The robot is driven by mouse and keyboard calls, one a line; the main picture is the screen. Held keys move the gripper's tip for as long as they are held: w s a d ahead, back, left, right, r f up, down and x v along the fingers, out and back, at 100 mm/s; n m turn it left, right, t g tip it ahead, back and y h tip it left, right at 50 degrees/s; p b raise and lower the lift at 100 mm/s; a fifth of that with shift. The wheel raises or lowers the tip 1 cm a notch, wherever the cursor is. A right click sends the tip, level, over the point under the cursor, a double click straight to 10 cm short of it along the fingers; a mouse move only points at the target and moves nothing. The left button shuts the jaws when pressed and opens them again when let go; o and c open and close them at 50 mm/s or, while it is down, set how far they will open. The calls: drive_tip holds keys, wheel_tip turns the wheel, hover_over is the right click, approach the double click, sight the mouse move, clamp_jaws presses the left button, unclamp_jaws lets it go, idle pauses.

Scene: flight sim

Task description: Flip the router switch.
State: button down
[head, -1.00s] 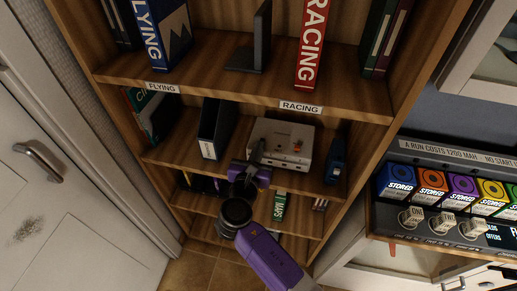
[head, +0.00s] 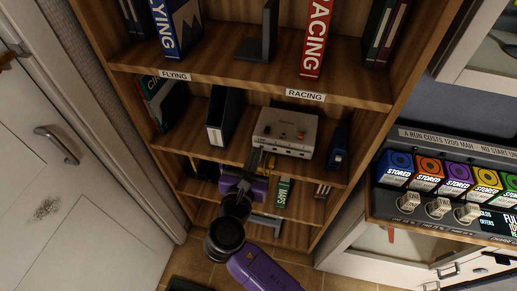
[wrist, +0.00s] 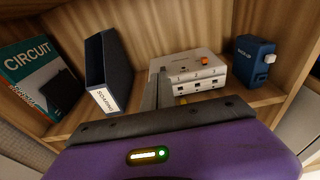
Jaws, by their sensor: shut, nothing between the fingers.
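The router looks to be the pale box (head: 285,127) on the middle shelf under the RACING label. It also shows in the wrist view (wrist: 184,62), with an orange switch (wrist: 204,60) on its top right and several ports along its front. The switch shows small in the head view (head: 301,135). My gripper (head: 256,158) is shut and empty, just in front of the router's left front corner in the head view. In the wrist view its fingers (wrist: 159,80) point at the router's left side and hide part of it. I cannot tell whether they touch it.
A blue device with a white knob (wrist: 257,60) stands right of the router. A dark file holder (head: 221,117) and a CIRCUIT book (wrist: 36,72) stand to the left. The shelf above (head: 240,70) overhangs. A counter with colored boxes (head: 431,172) is at the right, a door at the left.

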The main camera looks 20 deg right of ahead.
drive_tip(key=shift+s+a+r, duration=0.45)
drive_tip(key=shift+s+a, duration=0.05)
drive_tip(key=shift+s, duration=0.2)
